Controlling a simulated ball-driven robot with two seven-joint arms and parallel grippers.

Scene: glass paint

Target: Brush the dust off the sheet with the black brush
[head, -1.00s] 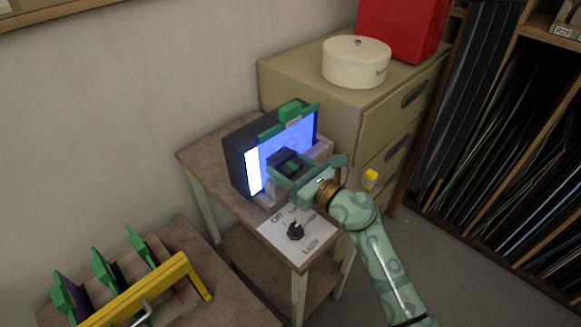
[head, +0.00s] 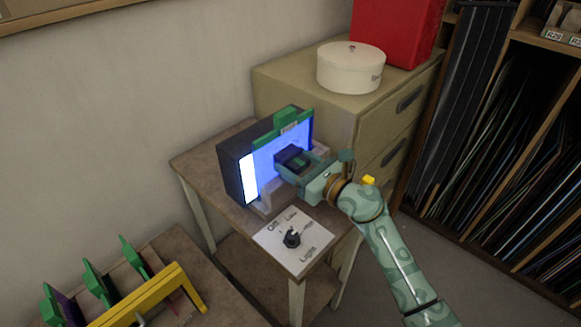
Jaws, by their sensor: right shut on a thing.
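The sheet (head: 271,161) glows blue on the front of a dark light box, with a green clip (head: 287,124) along its top edge. My right gripper (head: 294,165) is shut on the black brush (head: 290,155) and holds it in front of the sheet's middle. Whether the bristles touch the sheet I cannot tell. The gripper and brush hide part of the sheet. No dust can be made out at this size. My left gripper is not in view.
The light box (head: 233,168) stands on a small wooden table (head: 215,200) with a dial (head: 291,239) on a white card in front. A cabinet (head: 310,100) stands behind right. A yellow-handled rack (head: 150,296) with green-clipped sheets is at lower left.

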